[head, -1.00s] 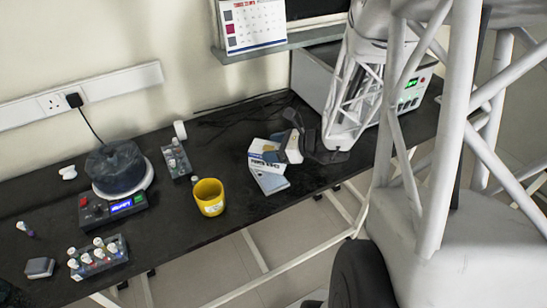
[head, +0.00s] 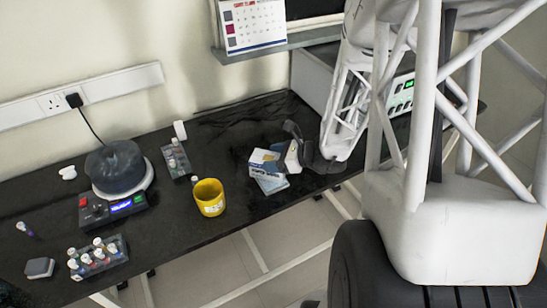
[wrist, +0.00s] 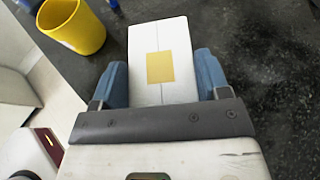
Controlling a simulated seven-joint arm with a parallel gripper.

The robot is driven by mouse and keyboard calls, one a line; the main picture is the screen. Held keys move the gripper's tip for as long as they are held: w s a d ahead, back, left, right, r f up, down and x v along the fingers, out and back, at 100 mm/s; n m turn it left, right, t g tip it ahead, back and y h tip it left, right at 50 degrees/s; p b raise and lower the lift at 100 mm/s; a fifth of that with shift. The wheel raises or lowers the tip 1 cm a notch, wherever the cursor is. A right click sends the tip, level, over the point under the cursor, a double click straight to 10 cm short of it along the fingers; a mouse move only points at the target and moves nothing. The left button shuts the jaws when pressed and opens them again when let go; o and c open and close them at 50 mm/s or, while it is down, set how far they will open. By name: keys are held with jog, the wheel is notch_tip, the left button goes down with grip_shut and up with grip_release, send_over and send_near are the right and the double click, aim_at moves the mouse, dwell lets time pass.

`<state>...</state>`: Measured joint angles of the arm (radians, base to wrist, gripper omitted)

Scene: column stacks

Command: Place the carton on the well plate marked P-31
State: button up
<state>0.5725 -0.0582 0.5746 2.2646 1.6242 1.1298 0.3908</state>
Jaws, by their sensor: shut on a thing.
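The carton (head: 264,162) is a white box with blue print in the head view. In the wrist view the carton (wrist: 161,48) shows a white face with a yellow square. My gripper (wrist: 160,78) is shut on the carton, with one blue finger on each side. In the head view my gripper (head: 287,157) is at the carton's right side. A pale blue-grey flat piece (head: 273,187), perhaps the well plate, shows just below the carton. The carton covers most of it. I cannot read any mark on it, nor tell whether the two touch.
Farther left are a vial rack (head: 177,161), a device with a dark round top (head: 115,168), another vial rack (head: 98,258) and a small grey box (head: 39,267). The bench's front edge is close to the carton.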

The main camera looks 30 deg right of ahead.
jog(key=o, duration=1)
jog(key=shift+r, duration=0.1)
jog(key=shift+v, duration=6.05)
